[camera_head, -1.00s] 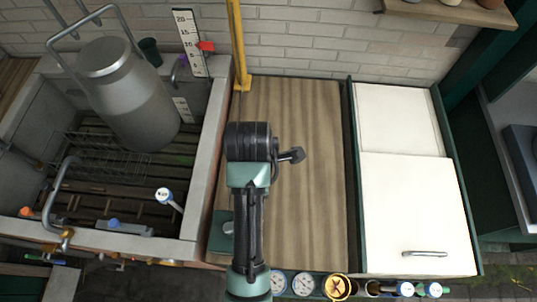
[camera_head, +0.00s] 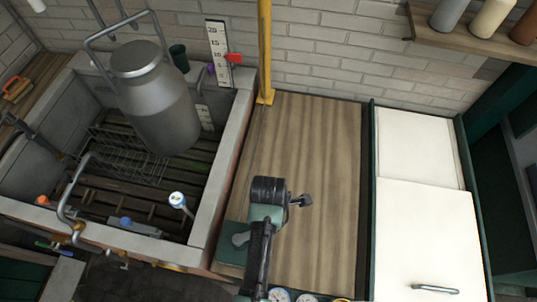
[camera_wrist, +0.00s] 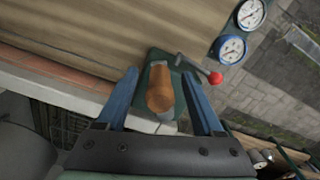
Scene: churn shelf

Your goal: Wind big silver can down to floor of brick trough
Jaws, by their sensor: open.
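The big silver can (camera_head: 158,102) stands upright under its bail handle (camera_head: 122,22) inside the brick trough (camera_head: 222,150), near the back wall. Slats and a wire rack show below it; I cannot tell how high its bottom is. In the wrist view my gripper (camera_wrist: 160,74) is open, its two blue fingers on either side of a wooden handle (camera_wrist: 160,92) in front of a green plate (camera_wrist: 178,112). I cannot tell whether a finger touches the handle. A crank lever with a red ball (camera_wrist: 215,78) is to the right. My fingers are not visible in the head view.
A wooden counter (camera_head: 320,160) lies right of the trough, with a yellow post (camera_head: 265,50) at its back left. A white scale with a red pointer (camera_head: 233,58) is on the wall. Gauges (camera_wrist: 232,48) line the front edge. A white lidded chest (camera_head: 430,230) is at right.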

